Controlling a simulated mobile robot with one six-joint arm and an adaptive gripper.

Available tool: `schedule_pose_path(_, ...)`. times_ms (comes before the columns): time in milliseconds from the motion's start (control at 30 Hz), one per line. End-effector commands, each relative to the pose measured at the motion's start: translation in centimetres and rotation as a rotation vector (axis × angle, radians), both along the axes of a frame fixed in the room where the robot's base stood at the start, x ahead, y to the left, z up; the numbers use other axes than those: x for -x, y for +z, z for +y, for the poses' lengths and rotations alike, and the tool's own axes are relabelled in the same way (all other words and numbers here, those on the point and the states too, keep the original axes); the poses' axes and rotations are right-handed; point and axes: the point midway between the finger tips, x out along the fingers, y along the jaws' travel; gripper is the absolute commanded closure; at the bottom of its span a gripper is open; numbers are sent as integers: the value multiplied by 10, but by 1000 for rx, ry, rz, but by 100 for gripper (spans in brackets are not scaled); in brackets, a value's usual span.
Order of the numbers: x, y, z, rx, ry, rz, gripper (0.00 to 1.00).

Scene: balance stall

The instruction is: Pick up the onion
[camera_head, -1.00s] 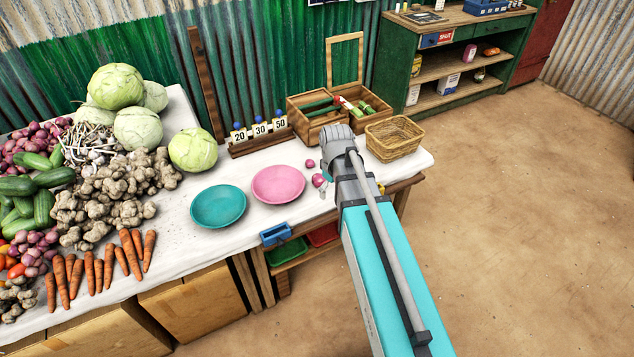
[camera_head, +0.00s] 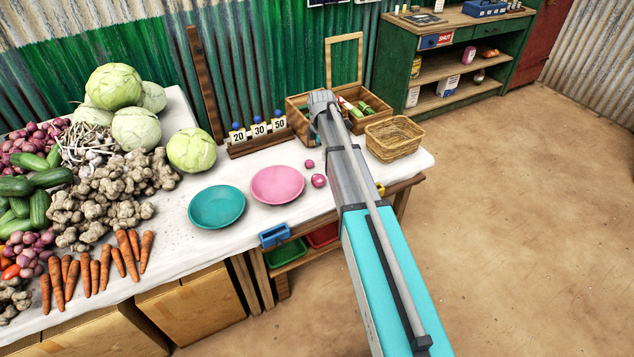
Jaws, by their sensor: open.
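A round pink-purple onion (camera_head: 318,181) lies on the white-topped table (camera_head: 262,222), just right of the pink plate and left of my arm. A smaller pink-purple one (camera_head: 309,163) lies just behind it. My arm reaches up the picture from the bottom right, its grey wrist end in front of the wooden box. My gripper's fingers do not show; they are hidden behind the arm. Nothing is seen touching the onion.
A pink plate (camera_head: 277,184) and a teal plate (camera_head: 217,206) are left of the onion. A wicker basket (camera_head: 394,138) stands right of my arm, a wooden box (camera_head: 297,104) behind. Number blocks (camera_head: 260,129) stand at the back. Vegetables are piled at left.

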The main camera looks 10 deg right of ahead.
Motion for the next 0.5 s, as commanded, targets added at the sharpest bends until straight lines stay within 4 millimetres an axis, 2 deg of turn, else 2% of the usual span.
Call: schedule_pose_path(500, 0, -5, 1, 0, 3, 0, 0)
